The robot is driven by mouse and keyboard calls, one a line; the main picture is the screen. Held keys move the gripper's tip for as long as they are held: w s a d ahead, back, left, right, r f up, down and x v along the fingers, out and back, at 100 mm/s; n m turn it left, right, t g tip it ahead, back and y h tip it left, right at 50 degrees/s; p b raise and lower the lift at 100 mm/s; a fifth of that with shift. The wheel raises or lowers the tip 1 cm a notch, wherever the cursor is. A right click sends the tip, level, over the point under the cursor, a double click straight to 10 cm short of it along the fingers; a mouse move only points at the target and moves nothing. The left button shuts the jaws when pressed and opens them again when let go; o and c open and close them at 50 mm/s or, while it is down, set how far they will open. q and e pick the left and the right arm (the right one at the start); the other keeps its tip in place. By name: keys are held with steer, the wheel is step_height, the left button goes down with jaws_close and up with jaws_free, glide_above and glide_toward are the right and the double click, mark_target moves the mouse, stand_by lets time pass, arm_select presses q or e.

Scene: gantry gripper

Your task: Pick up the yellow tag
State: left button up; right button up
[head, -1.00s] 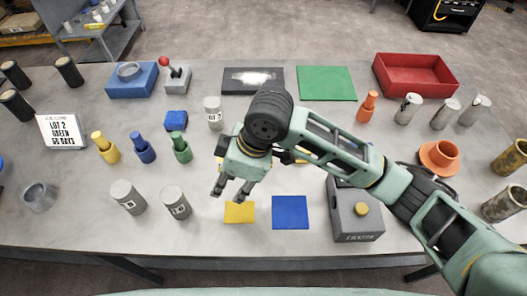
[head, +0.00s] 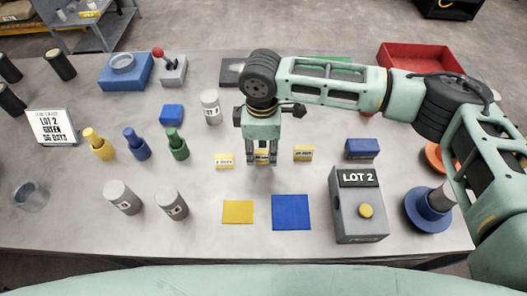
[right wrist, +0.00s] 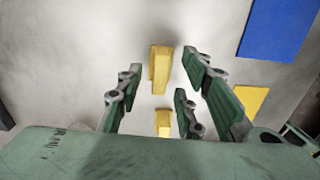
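My right gripper (head: 260,163) points down over the middle tag. In the right wrist view my right gripper (right wrist: 165,90) is open, with a yellow tag (right wrist: 160,68) showing between its spread fingers. Another yellow tag (right wrist: 164,122) shows lower down. I cannot tell whether the fingers touch the middle tag. My left gripper is not in view.
A yellow mat (head: 238,212) and a blue mat (head: 291,212) lie in front of the tags. A grey box (head: 345,215) marked LOT 2 stands at right. Green (head: 177,148) and blue (head: 136,150) bottle shapes and grey cylinders (head: 122,200) stand at left.

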steer(key=shift+f, duration=0.8)
steer(key=shift+c, duration=0.3)
jaws_close()
steer(key=shift+r, duration=0.1)
